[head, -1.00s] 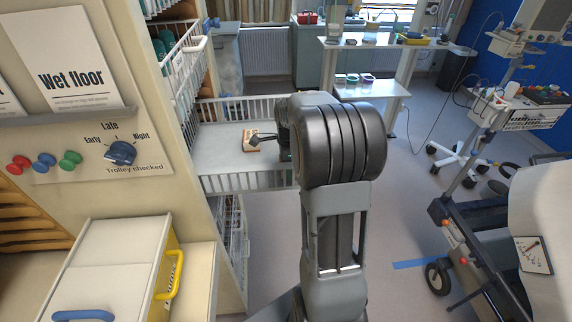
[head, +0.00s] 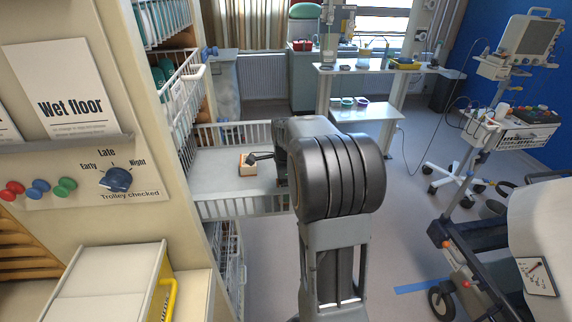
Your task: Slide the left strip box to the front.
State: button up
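A small box (head: 247,167), orange-brown with a pale top, sits in the pulled-out white wire basket (head: 210,178) left of my arm. It is the only box I can make out there; my arm hides the basket's right part, so I cannot tell whether another box stands beside it. My gripper (head: 254,157) is small and dark and reaches left from my arm to the top right of this box. Its fingertips seem at or just over the box. Contact and finger gap are too small to tell.
The cabinet with a "Wet floor" sign (head: 70,95) and more wire baskets (head: 182,80) stands close on the left. A white and yellow container (head: 115,280) is at lower left. A stretcher (head: 540,235) stands at right. The floor between is clear.

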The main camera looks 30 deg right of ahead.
notch_tip(320, 180, up, 12)
dwell(0.4)
jog(key=shift+f, duration=0.1)
dwell(0.4)
jog(key=s+a+f+n+t, duration=0.2)
jog(key=s+a+n, duration=0.5)
jog(key=n, duration=0.4)
jog(key=s+a+f+n+t, duration=0.2)
jog(key=s+a+f+n, duration=0.3)
jog(key=a+n, duration=0.5)
jog(key=shift+s+a+f+n+t, duration=0.2)
jog(key=shift+s+a+n+t, duration=0.1)
jog(key=shift+s+n, duration=0.8)
